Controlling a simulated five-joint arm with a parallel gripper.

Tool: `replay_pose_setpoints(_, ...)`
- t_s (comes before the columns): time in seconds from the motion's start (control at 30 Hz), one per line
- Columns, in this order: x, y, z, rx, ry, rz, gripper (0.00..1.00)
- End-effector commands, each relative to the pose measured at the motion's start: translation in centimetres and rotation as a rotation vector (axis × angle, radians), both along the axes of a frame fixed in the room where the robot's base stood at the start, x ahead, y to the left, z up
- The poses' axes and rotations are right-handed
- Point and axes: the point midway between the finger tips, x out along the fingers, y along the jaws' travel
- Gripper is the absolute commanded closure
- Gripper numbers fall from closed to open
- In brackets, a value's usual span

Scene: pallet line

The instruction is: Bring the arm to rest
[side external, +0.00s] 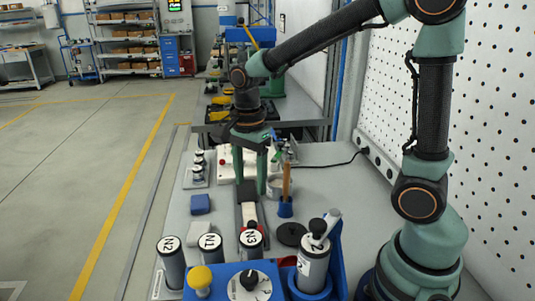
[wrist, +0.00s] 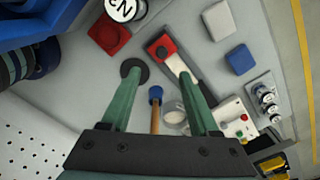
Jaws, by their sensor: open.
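My gripper (side external: 250,181) hangs above the bench in the side external view, with its two green fingers pointing down and apart. In the wrist view my gripper (wrist: 158,76) is open, with nothing held between the fingers. Below it lies a dark, red-ended fixture (wrist: 162,48) with a pale strip, also seen in the side external view (side external: 247,212). My arm reaches from the right side of the bench, bent at the elbow.
Dark cylinders labelled N2 (side external: 171,262), N1 (side external: 210,252) and N3 (side external: 252,244) stand at the front. A wooden-handled tool (side external: 287,180) stands upright right of my gripper. A blue block (side external: 200,204) lies left. A perforated wall (side external: 470,130) bounds the right.

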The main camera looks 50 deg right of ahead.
Motion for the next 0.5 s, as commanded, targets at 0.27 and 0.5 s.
replay_pose_setpoints(0.27, 0.0, 0.0, 0.2, 0.000, 0.000, 0.000, 0.39)
replay_pose_setpoints(0.5, -0.5, -0.3, 1.3, 0.001, -0.045, 0.121, 0.39)
